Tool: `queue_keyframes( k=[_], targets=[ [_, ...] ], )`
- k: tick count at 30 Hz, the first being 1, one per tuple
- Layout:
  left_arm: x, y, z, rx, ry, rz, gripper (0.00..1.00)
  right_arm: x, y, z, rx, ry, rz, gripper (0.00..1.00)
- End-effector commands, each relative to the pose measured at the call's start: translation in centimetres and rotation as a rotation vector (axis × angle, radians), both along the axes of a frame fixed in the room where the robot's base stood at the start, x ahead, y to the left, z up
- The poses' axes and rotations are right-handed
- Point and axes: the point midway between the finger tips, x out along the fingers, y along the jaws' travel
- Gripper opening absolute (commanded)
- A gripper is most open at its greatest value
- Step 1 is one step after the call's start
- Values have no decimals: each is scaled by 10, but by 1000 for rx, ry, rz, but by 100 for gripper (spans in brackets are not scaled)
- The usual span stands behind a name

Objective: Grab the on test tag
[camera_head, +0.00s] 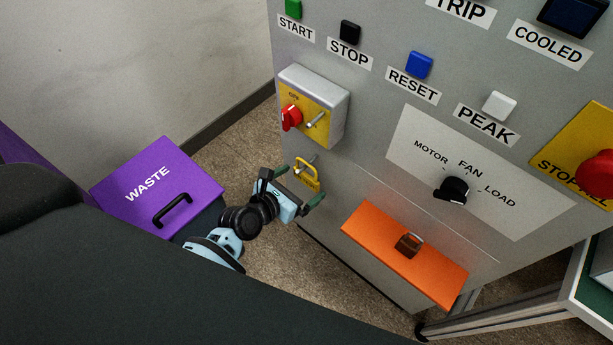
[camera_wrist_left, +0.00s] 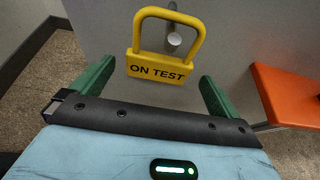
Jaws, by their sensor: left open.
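The on test tag (camera_wrist_left: 160,68) is a yellow padlock-shaped tag with black lettering. In the left wrist view it hangs by its loop on a round grey peg (camera_wrist_left: 174,40) on the cabinet face. In the head view the tag (camera_head: 307,174) hangs below the yellow switch plate with the red knob. My left gripper (camera_head: 296,188) is open just in front of the tag, its green fingers apart. In the left wrist view the fingers (camera_wrist_left: 157,92) stand to either side of and below the tag, not visibly touching it. My right gripper is not in view.
An orange shelf (camera_head: 385,243) with a brown block juts out right of the gripper. A purple WASTE bin (camera_head: 150,180) stands at left. The grey cabinet (camera_head: 370,150) carries buttons and knobs. A frame (camera_head: 530,320) stands at lower right.

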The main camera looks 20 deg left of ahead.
Motion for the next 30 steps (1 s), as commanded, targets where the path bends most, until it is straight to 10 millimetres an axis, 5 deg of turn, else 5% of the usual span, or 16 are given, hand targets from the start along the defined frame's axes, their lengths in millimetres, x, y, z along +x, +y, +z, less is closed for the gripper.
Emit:
queue_keyframes(
  k=[6, 16, 27, 30],
  targets=[
    [25, -6, -9, 0, 1, 0, 100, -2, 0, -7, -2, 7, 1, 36],
    [29, -8, -10, 1, 1, 0, 100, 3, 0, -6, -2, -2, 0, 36],
    [29, -8, -10, 0, 1, 0, 52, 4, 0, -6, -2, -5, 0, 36],
    [29, -8, -10, 0, 0, 0, 52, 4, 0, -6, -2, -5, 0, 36]
  ],
)
